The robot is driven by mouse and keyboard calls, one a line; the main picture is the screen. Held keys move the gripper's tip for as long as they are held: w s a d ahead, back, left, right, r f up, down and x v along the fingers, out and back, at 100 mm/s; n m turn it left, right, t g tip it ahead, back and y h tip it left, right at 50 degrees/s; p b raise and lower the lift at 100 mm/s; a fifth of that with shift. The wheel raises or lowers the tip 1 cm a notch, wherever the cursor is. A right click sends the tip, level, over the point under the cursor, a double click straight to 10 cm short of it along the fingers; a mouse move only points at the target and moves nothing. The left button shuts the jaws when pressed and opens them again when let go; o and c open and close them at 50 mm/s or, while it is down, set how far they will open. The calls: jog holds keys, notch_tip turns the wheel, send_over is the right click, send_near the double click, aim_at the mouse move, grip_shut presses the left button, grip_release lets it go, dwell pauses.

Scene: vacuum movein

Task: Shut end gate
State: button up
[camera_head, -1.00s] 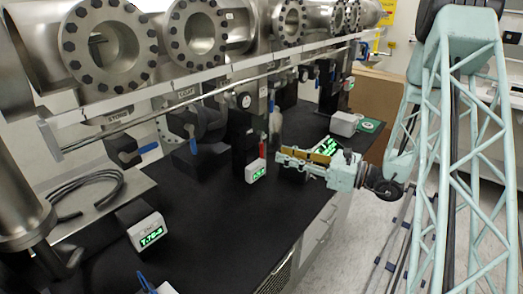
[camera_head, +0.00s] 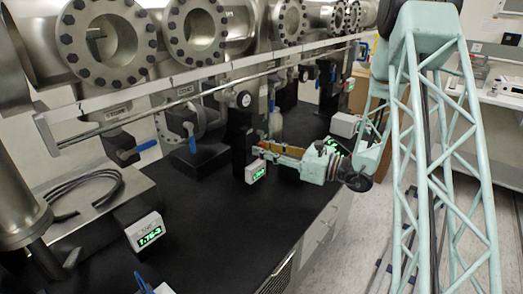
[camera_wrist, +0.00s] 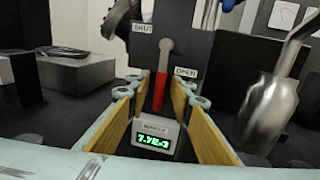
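A lever with a red handle (camera_wrist: 159,92) hangs nearly straight down on a black valve panel (camera_wrist: 205,45) in the wrist view. A SHUT label (camera_wrist: 142,28) is at its upper left and an OPEN label (camera_wrist: 186,73) at its right. My gripper (camera_wrist: 158,100) is open, with one finger to each side of the handle in the picture and gaps on both sides. I cannot tell how deep the handle sits between the fingers.
A small display with green digits (camera_wrist: 154,140) lies just below the handle. A shiny metal cylinder (camera_wrist: 268,110) stands at right in the wrist view. A long metal rail (camera_head: 200,92) runs above. Another valve with a blue handle (camera_head: 146,146) is to the left.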

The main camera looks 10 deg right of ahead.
jog(key=shift+w+a, duration=0.25)
grip_shut()
